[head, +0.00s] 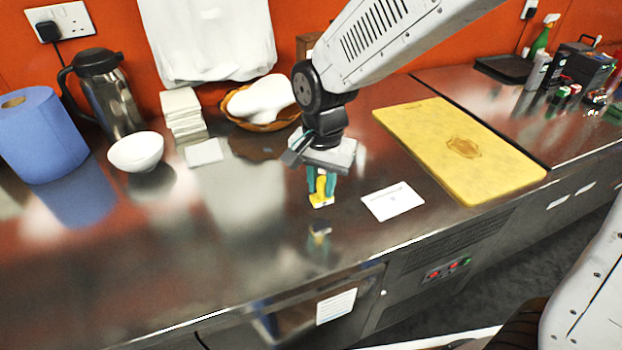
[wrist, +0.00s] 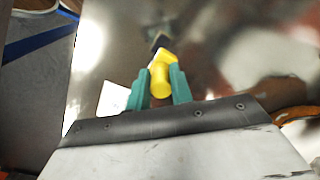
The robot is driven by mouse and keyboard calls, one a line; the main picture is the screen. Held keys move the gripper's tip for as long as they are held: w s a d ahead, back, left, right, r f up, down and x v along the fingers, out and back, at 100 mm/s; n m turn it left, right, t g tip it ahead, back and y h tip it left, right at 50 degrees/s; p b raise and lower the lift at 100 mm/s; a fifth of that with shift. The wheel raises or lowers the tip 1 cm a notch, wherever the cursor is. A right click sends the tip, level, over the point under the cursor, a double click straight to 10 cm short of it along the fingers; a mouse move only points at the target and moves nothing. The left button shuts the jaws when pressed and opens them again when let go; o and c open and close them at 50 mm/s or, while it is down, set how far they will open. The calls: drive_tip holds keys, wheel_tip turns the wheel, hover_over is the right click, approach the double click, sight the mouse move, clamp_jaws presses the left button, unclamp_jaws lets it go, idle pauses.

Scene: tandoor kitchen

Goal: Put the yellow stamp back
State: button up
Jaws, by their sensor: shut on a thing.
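The yellow stamp (head: 321,192) is held between the teal fingers of my gripper (head: 321,182), above the steel counter to the left of a white card. In the head view its lower end is pale and its reflection shows on the counter below it, apart from it. In the wrist view the yellow stamp (wrist: 161,76) sits between both fingers of my gripper (wrist: 158,85), which are shut on it. The stamp's far end is hard to make out there.
The white card (head: 393,201) lies flat near the counter's front edge. A yellow board (head: 455,150) lies to the right. A basket with white cloth (head: 262,102), a stack of napkins (head: 182,112), a white bowl (head: 136,152) and a blue roll (head: 42,135) stand behind. The front-left counter is clear.

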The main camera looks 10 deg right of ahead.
drive_tip(key=shift+w+a+f, duration=0.1)
drive_tip(key=shift+w+a, duration=0.4)
drive_tip(key=shift+w, duration=0.2)
drive_tip(key=shift+w+f, duration=0.1)
drive_tip(key=shift+f, duration=1.65)
drive_tip(key=shift+f, duration=0.1)
drive_tip(key=o, duration=0.8)
